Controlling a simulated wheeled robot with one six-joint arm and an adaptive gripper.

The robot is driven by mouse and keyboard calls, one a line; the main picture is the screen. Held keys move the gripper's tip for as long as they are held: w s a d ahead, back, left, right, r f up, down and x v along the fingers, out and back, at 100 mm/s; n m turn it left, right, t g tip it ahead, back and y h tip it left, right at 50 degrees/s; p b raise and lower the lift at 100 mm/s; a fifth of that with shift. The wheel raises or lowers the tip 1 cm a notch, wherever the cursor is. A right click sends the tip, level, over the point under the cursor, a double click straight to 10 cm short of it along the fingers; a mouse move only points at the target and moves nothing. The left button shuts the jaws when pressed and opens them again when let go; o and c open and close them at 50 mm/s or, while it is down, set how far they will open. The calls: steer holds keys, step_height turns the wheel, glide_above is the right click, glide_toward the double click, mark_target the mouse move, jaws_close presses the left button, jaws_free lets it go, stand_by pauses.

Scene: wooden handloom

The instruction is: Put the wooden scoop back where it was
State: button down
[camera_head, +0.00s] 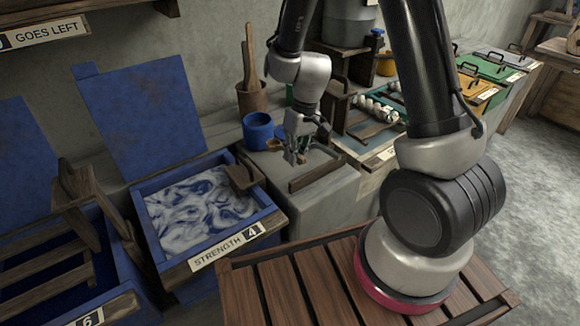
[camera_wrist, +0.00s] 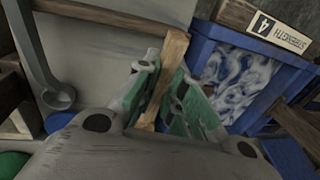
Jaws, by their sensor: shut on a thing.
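My gripper (camera_head: 297,157) is low over the grey counter, right of the blue cup. In the wrist view my gripper (camera_wrist: 170,95) has its green-padded fingers closed on both sides of a light wooden handle, which I take to be the wooden scoop (camera_wrist: 174,50). The handle stands up between the fingers and its lower end runs down toward the palm. The scoop's bowl cannot be made out. In the head view the held piece is too small to tell clearly, and I cannot tell whether it touches the counter.
A blue cup (camera_head: 258,130) and a brown pot (camera_head: 252,97) with tall sticks stand behind. A blue vat (camera_head: 270,222) with foamy liquid is at left. A grey ladle (camera_wrist: 45,75) lies left in the wrist view. A wooden bar (camera_head: 317,175) lies along the counter front.

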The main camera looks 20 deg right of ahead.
steer(key=shift+f, duration=2.6)
steer(key=shift+f, duration=0.1)
steer(key=c, duration=1.5)
jaws_free()
steer(key=s+d+r+t, duration=0.1)
steer(key=s+d+r, duration=0.15)
steer(key=r, duration=0.65)
steer(key=s+d+r+m, duration=0.1)
steer(key=s+d+r, duration=0.15)
steer(key=r, duration=0.55)
steer(key=s+d+r+t, duration=0.1)
steer(key=d+r, duration=0.2)
steer(key=r, duration=0.6)
steer(key=s+d+r+t, duration=0.1)
steer(key=s+d+r, duration=0.1)
steer(key=s, duration=0.2)
steer(key=s+d+r+m+h, duration=0.1)
steer(key=s+d+r, duration=0.1)
steer(key=s, duration=0.2)
steer(key=s+d+r+m+t+h, duration=0.1)
steer(key=s+d+r, duration=0.1)
steer(key=s, duration=0.3)
steer(key=shift+d+r+t, duration=0.3)
steer(key=shift+d+r, duration=0.1)
steer(key=shift+r, duration=0.1)
